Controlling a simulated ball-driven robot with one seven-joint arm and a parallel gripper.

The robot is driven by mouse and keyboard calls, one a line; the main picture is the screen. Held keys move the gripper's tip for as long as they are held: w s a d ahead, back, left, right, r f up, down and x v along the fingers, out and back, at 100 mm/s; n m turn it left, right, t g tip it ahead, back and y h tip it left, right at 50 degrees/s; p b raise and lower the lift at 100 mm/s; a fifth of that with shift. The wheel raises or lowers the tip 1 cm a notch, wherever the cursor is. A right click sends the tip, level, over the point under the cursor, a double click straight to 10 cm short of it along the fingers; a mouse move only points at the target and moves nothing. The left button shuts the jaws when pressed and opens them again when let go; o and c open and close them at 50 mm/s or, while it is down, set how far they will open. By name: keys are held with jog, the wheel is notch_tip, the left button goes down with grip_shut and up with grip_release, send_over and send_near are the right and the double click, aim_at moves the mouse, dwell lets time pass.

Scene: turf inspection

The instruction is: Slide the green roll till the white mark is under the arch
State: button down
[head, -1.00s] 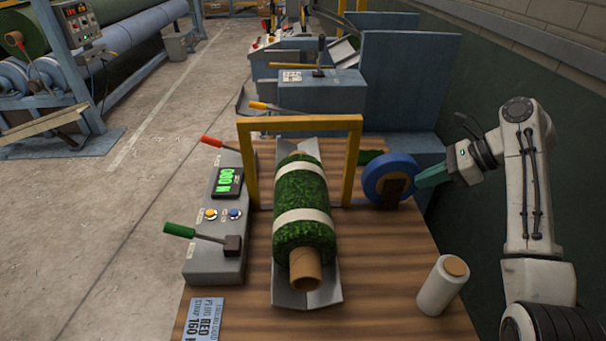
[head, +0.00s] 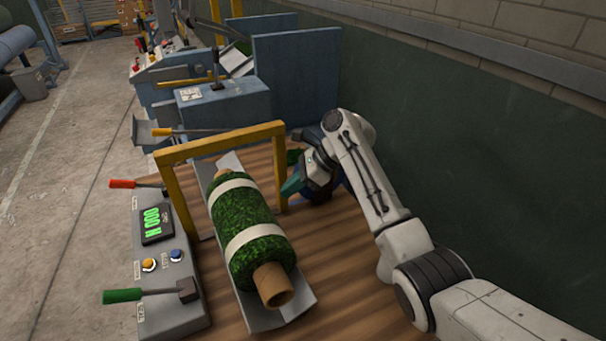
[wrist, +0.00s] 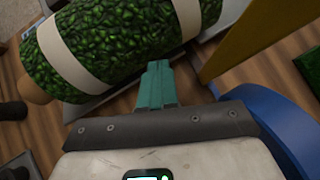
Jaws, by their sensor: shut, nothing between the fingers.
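The green roll (head: 262,213) lies in a grey trough (head: 297,308) on the wooden table, with a brown core (head: 273,285) sticking out of its near end. Two white bands circle it: a far one (head: 232,187) close to the arch and a nearer one (head: 254,237). The yellow arch (head: 225,140) stands across the trough, and the roll's far part is seen through it. My gripper (head: 291,187) is shut and empty, right of the roll by the arch's right post. In the wrist view its teal fingertips (wrist: 158,68) point at the roll's side, close to it; contact is unclear.
A control box (head: 163,262) with red and green levers stands left of the trough. Blue machinery (head: 225,105) stands behind.

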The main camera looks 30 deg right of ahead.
aim_at(262, 198)
jog(key=shift+w+a+f+p, duration=0.15)
jog(key=shift+w+a, duration=0.15)
jog(key=shift+a, duration=0.45)
jog(key=shift+w+a+f+p, duration=0.15)
jog(key=shift+w+a, duration=0.15)
jog(key=shift+a, duration=0.4)
jog(key=shift+w+a+f+p, duration=0.15)
jog(key=shift+w+a, duration=0.15)
jog(key=shift+a, duration=0.45)
jog(key=shift+r, duration=0.1)
